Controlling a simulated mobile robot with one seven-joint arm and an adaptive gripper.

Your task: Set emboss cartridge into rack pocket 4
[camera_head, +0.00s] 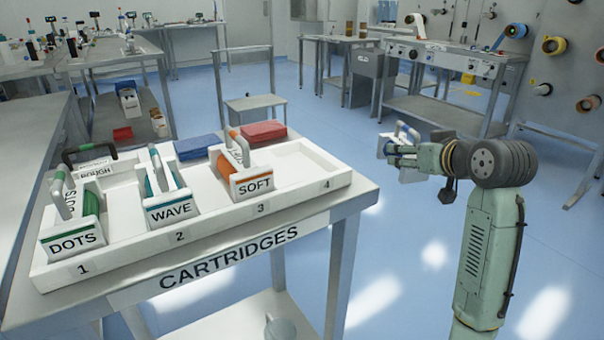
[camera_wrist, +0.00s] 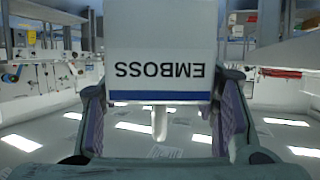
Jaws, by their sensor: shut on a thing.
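The emboss cartridge (camera_wrist: 160,60) is a white block with a blue stripe, its EMBOSS label upside down in the wrist view. My gripper (camera_head: 398,152) is shut on it, with a finger on each side in the wrist view. In the head view the cartridge (camera_head: 411,173) is held in the air to the right of the rack, its label not readable. The white cartridge rack (camera_head: 205,232) sits on a table. Pocket 4 (camera_head: 300,170), at the rack's right end, is empty. Pockets 1, 2 and 3 hold the DOTS (camera_head: 75,237), WAVE (camera_head: 171,211) and SOFT (camera_head: 252,185) cartridges.
The table's right edge (camera_head: 364,196) lies between the rack and my arm. Open blue floor is around my arm.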

